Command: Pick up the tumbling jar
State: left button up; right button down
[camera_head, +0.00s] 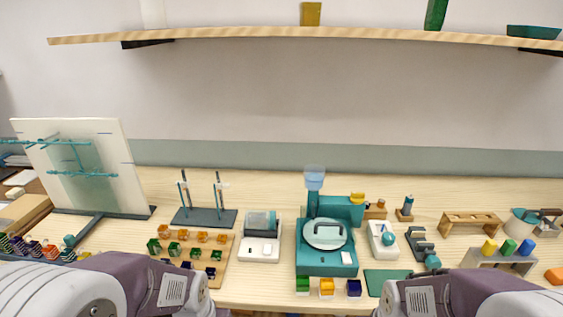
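What looks like the tumbling jar is a teal and clear cylinder (261,218). It lies on its side on top of a small white machine base (259,248), left of the middle of the bench. My two forearms come in along the bottom edge, left and right, well in front of the jar. Neither gripper's fingers show, and nothing of mine touches the jar.
Right of the jar stands a teal machine (326,262) with a round pale disc. Left are a wooden board (222,270) with small coloured pieces and a dark stand (204,218) with upright rods. Bench behind the jar is clear. A shelf (300,33) hangs above.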

aim_at(255, 219)
jog(key=i+j+u, duration=0.1)
jog(key=j, duration=0.3)
jog(key=i+j+u, duration=0.1)
jog(key=i+j, duration=0.15)
jog(key=i+j+u, duration=0.15)
jog(key=j, duration=0.3)
jog(key=i+j+u, duration=0.1)
jog(key=j, duration=0.25)
jog(key=i, duration=0.1)
